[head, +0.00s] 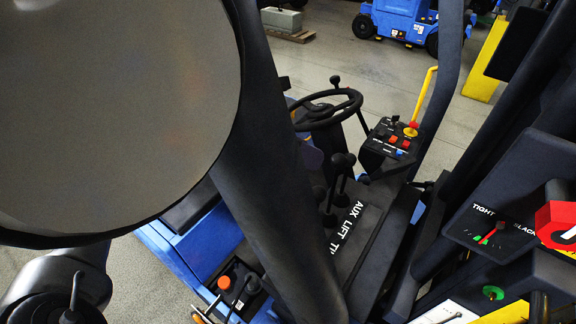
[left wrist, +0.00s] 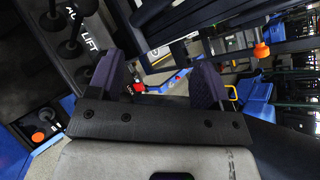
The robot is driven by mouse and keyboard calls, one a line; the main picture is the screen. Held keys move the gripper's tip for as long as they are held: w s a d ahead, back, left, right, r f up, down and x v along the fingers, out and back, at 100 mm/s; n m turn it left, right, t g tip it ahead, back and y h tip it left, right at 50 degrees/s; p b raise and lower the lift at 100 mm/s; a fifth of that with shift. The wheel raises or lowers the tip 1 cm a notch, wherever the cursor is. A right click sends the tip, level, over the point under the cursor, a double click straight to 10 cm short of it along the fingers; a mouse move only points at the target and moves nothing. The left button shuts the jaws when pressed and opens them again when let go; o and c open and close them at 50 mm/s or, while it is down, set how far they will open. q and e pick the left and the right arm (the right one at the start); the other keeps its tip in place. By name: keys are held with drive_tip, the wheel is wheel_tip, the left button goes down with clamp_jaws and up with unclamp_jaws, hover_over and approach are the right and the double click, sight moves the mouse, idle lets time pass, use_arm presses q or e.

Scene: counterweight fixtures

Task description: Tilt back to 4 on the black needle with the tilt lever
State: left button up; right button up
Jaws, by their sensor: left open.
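A row of black-knobbed levers (head: 330,220) stands beside a console strip printed AUX, LIFT and the start of a third label beginning TI, which a dark post cuts off. I cannot tell for sure which lever is tilt. Black lever knobs (left wrist: 70,48) also show at the upper left of the left wrist view. My left gripper (left wrist: 158,64) is open and empty there, its dark purple fingers apart and clear of the levers. A white plate (head: 445,315) with a thin black mark is cut off at the bottom of the head view; no number is readable.
A dark post (head: 275,190) hides part of the console. A steering wheel (head: 327,105) and a button panel (head: 392,140) stand beyond it. A TIGHT/SLACK gauge (head: 490,232) and a red block (head: 556,222) are at right. An orange button (head: 224,283) is low down.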

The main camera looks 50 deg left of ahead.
sight(314, 190)
use_arm(q)
drive_tip(key=s+a+f+n+g+y, duration=0.2)
drive_tip(key=a+f+n+g+y, duration=0.1)
drive_tip(key=a+f+y, duration=0.15)
drive_tip(key=shift+h, duration=0.25)
drive_tip(key=x, duration=0.7)
drive_tip(key=shift+d+f, duration=0.3)
drive_tip(key=shift+d, duration=0.1)
drive_tip(key=b+x, duration=0.2)
drive_tip(key=x, duration=0.1)
drive_tip(key=shift+w+f, duration=0.1)
drive_tip(key=shift+f, duration=0.05)
drive_tip(key=shift+w+d+f+b, duration=0.35)
drive_tip(key=shift+w+f+b, duration=0.1)
drive_tip(key=shift+f, duration=0.05)
drive_tip(key=c, duration=0.8)
